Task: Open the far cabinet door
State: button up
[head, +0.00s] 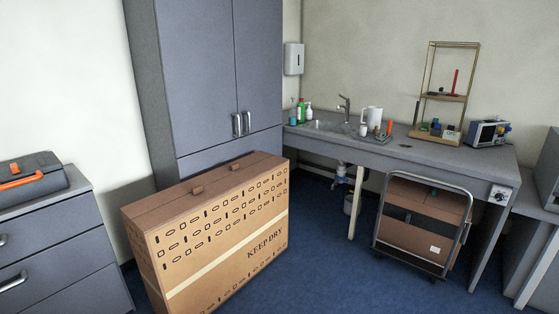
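A tall grey-blue cabinet (205,75) stands against the back wall, left of the sink. Its two upper doors, the left door (195,70) and the right door (258,65), are both shut. Two upright metal handles, the left handle (237,125) and the right handle (247,123), sit side by side near the middle seam. A plain panel (230,151) lies below the doors, and the part under it is mostly hidden by a large box. Which door the task calls far I cannot tell. My gripper is not in view.
A large cardboard box (225,240) marked KEEP DRY stands on the blue floor in front of the cabinet. A drawer unit (60,250) with a toolbox (30,183) is at left. A trolley (420,225) stands under the sink counter (430,155). Floor right of the box is clear.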

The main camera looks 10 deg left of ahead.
aim_at(257, 24)
jog(key=i+u, duration=0.35)
jog(key=i, duration=1.8)
jog(key=i+z, duration=0.1)
jog(key=i, duration=0.8)
jog(key=i+j+z, duration=0.1)
jog(key=i, duration=0.85)
jog(key=j, duration=0.1)
